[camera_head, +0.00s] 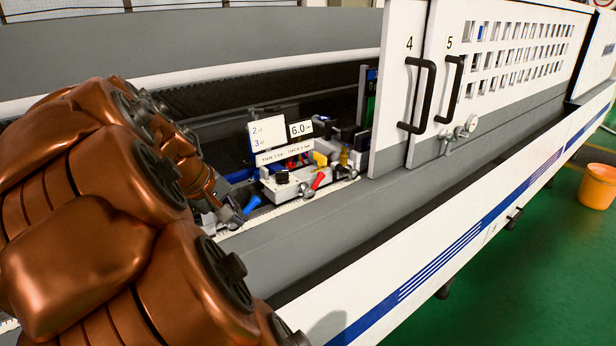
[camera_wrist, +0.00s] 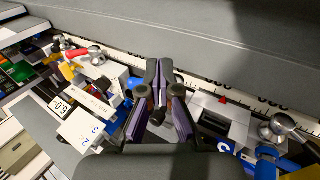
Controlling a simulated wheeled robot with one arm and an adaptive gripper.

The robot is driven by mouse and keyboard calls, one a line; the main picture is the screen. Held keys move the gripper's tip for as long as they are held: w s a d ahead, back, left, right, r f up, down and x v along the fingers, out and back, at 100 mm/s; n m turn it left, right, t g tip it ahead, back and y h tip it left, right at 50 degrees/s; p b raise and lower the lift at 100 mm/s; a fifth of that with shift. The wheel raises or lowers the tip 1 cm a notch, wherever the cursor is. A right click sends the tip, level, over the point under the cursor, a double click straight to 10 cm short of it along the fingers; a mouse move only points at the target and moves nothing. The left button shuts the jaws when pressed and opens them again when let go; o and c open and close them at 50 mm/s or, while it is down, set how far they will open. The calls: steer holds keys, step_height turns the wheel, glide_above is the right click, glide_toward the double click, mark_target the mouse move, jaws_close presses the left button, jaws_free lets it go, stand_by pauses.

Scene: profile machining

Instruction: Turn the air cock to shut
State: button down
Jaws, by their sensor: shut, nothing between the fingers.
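No part is plainly labelled as the air cock. A round gauge (camera_head: 472,123) with small metal fittings (camera_head: 447,135) sits below door 5 in the head view; I cannot tell whether the cock is there. On the machine bed, a clamp unit carries a red lever (camera_head: 318,180), and a blue lever (camera_head: 251,205) lies left of it. The red lever also shows at upper left in the wrist view (camera_wrist: 75,53). My gripper (camera_wrist: 159,68) is shut and empty above the bed, between the clamp units. In the head view my arm hides part of the bed.
A sign reading 6.0 (camera_head: 300,129) and a white sign (camera_head: 267,132) stand on the clamp unit. White doors 4 (camera_head: 400,90) and 5 (camera_head: 455,85) with black handles are to the right. An orange bucket (camera_head: 598,187) stands on the green floor. Silver knobs (camera_wrist: 277,127) flank my gripper.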

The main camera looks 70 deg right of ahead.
steer(key=d+r+g+h, duration=0.1)
steer(key=d+r, duration=0.1)
steer(key=d, duration=0.6)
steer(key=d+r+g+h, duration=0.1)
steer(key=d+r+h, duration=0.15)
steer(key=d, duration=0.55)
steer(key=p, duration=0.4)
glide_toward(317, 181)
steer(key=shift+m+y, duration=0.3)
steer(key=shift+y, duration=0.15)
steer(key=x, duration=0.7)
steer(key=shift+w+d+r, duration=0.1)
steer(key=shift+w+d, duration=0.05)
steer(key=shift+d, duration=0.2)
steer(key=shift+d+y+p, duration=0.45)
steer(key=shift+y+p, duration=0.05)
steer(key=shift+p, duration=0.1)
steer(key=shift+s+d+f+t+y+p, duration=0.2)
steer(key=shift+s+f+t+y+p, duration=0.25)
steer(key=shift+y, duration=0.25)
steer(key=shift+s, duration=0.1)
